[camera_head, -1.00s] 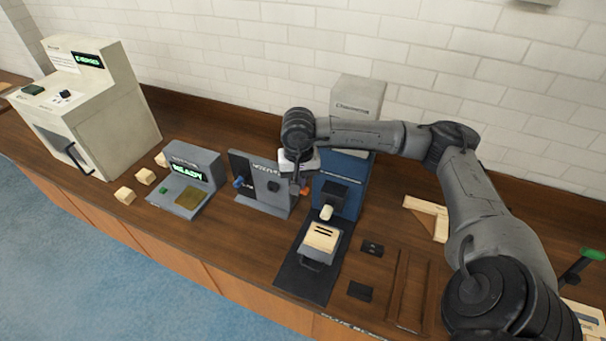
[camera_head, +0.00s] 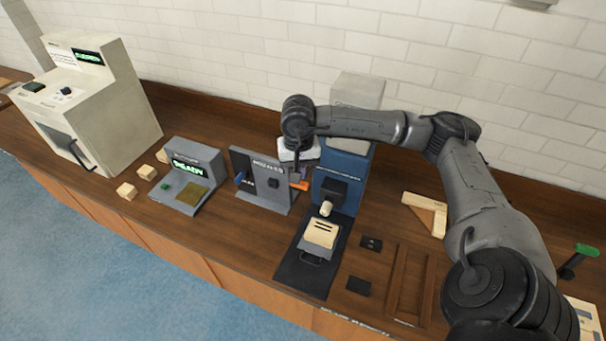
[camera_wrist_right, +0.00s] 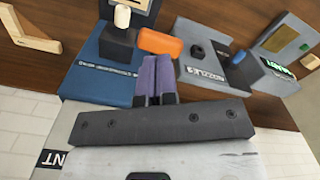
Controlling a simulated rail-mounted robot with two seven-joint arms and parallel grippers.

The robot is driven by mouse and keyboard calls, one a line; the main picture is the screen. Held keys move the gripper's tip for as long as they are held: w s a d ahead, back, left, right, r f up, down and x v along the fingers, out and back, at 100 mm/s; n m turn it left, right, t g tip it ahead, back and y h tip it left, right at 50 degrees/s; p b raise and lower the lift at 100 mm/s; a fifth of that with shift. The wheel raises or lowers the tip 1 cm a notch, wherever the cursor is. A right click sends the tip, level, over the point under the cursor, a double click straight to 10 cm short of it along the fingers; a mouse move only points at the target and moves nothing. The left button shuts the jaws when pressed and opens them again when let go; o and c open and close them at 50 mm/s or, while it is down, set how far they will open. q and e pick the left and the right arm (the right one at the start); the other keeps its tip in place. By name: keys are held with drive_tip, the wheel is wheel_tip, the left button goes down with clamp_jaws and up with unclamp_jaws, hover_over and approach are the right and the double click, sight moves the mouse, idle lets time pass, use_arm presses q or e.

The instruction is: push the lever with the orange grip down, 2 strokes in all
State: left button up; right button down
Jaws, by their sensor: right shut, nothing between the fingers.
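The lever's orange grip (camera_head: 300,186) sticks out at the right side of a small grey panel machine (camera_head: 262,197), beside the blue machine. In the right wrist view the orange grip (camera_wrist_right: 160,41) lies just beyond my fingertips. My right gripper (camera_head: 295,174) is shut and empty, at the orange grip, with its fingers pointing down. Its purple-grey fingers (camera_wrist_right: 154,70) are together in the wrist view. I cannot tell whether they touch the grip. The lever's arm is mostly hidden. My left gripper is not in view.
The blue machine (camera_head: 340,175) with a pale block in front stands close right of the gripper. A grey READY box (camera_head: 190,172) and small wooden blocks (camera_head: 127,191) are to the left. A green-gripped lever (camera_head: 586,250) stands far right.

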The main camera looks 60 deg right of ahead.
idle(0.3)
drive_tip(key=shift+r, duration=0.15)
drive_tip(key=shift+r+p, duration=0.5)
drive_tip(key=shift+r, duration=0.05)
drive_tip(key=shift+r+p, duration=1.1)
drive_tip(key=shift+r, duration=0.8)
drive_tip(key=shift+f, duration=0.1)
